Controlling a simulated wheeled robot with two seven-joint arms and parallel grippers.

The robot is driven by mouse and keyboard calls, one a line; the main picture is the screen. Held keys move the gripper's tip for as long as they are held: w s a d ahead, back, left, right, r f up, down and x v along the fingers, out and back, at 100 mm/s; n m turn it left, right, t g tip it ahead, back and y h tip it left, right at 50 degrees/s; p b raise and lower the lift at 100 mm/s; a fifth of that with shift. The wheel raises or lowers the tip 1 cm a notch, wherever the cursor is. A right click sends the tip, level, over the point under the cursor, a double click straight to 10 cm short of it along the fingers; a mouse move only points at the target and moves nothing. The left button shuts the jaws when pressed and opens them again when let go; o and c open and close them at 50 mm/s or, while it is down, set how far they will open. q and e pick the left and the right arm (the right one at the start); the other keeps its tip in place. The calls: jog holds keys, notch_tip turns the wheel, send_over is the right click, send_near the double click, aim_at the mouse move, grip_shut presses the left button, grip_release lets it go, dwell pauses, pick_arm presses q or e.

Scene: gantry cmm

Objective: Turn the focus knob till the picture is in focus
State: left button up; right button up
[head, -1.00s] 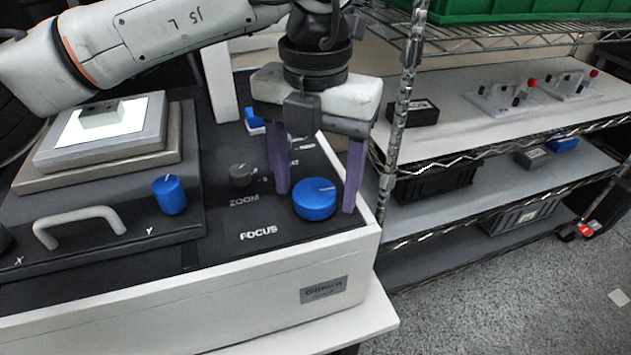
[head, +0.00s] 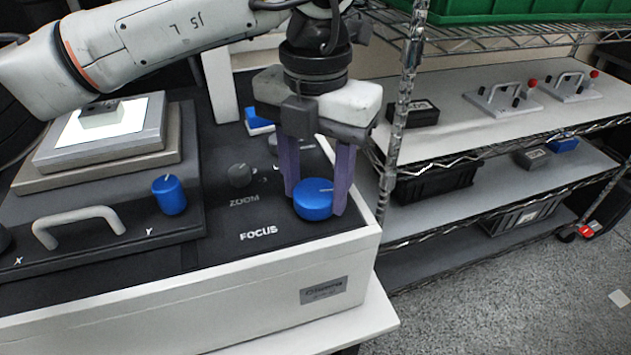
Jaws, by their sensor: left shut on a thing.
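The blue focus knob (head: 313,205) stands on the dark top panel of the white machine, to the right of the FOCUS lettering. A pale mark line shows on its top. My left gripper (head: 317,200) points down over it, with its purple fingers shut on the knob, one at its left rear and one at its right. The stage (head: 100,135) with a bright lit plate is at the left. No picture display is visible. My right gripper is not in view.
A grey handle (head: 80,225) is at the front left. A wire shelf's metal post (head: 400,130) rises close to the right of my gripper.

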aim_at(316, 191)
pick_arm(q)
jog(key=shift+r+m, duration=0.1)
jog(key=shift+m, duration=2)
jog(key=o, duration=1)
jog(key=shift+o, duration=0.2)
notch_tip(316, 191, up, 10)
jog(key=shift+r, duration=0.15)
